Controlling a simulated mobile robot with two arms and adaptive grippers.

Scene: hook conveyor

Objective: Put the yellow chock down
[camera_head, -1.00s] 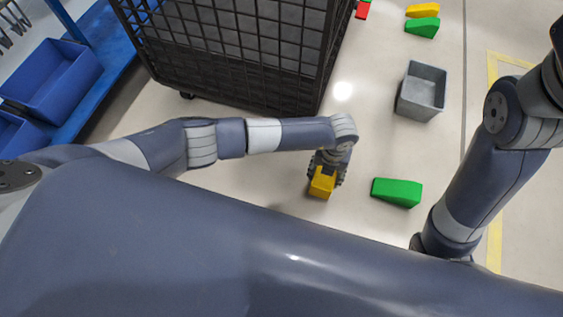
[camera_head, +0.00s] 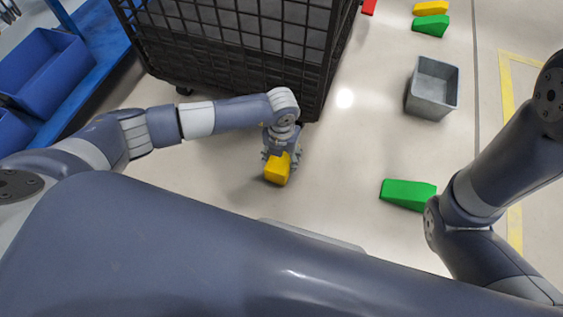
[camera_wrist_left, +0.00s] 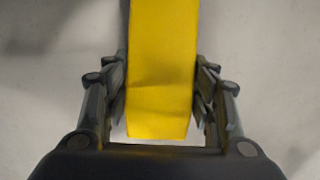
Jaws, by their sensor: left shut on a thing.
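The yellow chock (camera_head: 277,171) is held in my left gripper (camera_head: 281,157), low over the floor just in front of the black mesh cart. In the left wrist view the yellow chock (camera_wrist_left: 160,70) fills the space between the two fingers of my left gripper (camera_wrist_left: 160,95), which is shut on its sides. I cannot tell whether the chock touches the floor. My right arm comes in at the right, but its gripper is out of view.
A black mesh cart (camera_head: 245,50) stands right behind my left gripper. A green chock (camera_head: 408,194) lies on the floor to the right. A grey bin (camera_head: 432,90) stands farther back. Another yellow chock (camera_head: 431,8), a green one (camera_head: 431,25) and a red one (camera_head: 369,6) lie at the back.

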